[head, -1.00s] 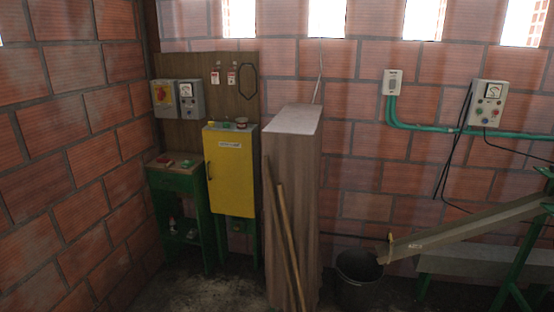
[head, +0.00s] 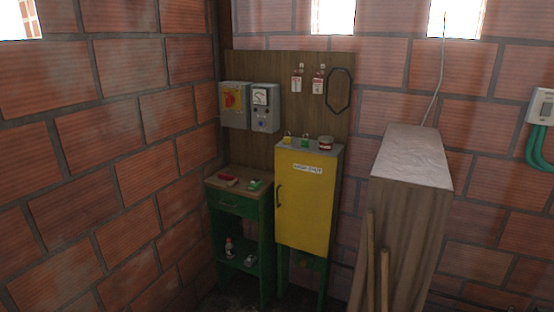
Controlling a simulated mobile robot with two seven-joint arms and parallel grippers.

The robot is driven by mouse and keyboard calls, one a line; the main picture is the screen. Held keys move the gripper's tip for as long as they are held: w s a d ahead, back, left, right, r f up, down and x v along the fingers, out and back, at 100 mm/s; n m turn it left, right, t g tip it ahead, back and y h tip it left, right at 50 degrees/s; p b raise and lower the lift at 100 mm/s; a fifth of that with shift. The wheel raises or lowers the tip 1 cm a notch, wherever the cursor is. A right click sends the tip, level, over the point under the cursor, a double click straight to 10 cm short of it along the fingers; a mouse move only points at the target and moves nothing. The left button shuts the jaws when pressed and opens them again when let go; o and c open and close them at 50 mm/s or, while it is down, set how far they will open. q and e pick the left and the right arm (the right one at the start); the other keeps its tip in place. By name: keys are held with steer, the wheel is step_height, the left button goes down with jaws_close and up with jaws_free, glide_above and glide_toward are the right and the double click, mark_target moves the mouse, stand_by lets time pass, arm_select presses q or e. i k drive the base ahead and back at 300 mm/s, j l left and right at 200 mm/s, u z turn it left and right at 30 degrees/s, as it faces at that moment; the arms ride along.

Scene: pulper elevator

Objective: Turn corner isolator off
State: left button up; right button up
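The corner isolator (head: 232,101) is a grey box with a yellow plate and a red rotary handle, fixed high on the wooden backboard (head: 285,85) near the wall corner. The exact angle of its handle is too small to tell. A grey meter box (head: 264,107) with a dial and knobs is mounted right beside it. Neither of my grippers shows in the head view.
A green stand (head: 241,236) with small red and green items on top stands below the isolator. A yellow cabinet (head: 306,198) stands to its right, with padlocks and a small pot on top. A tall wooden box (head: 402,215) with leaning poles (head: 371,260) stands further right.

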mark_target(230, 99)
steer(key=i+j+u, duration=0.25)
steer(key=i, duration=0.45)
steer(key=i+u, duration=0.3)
steer(key=i, duration=0.4)
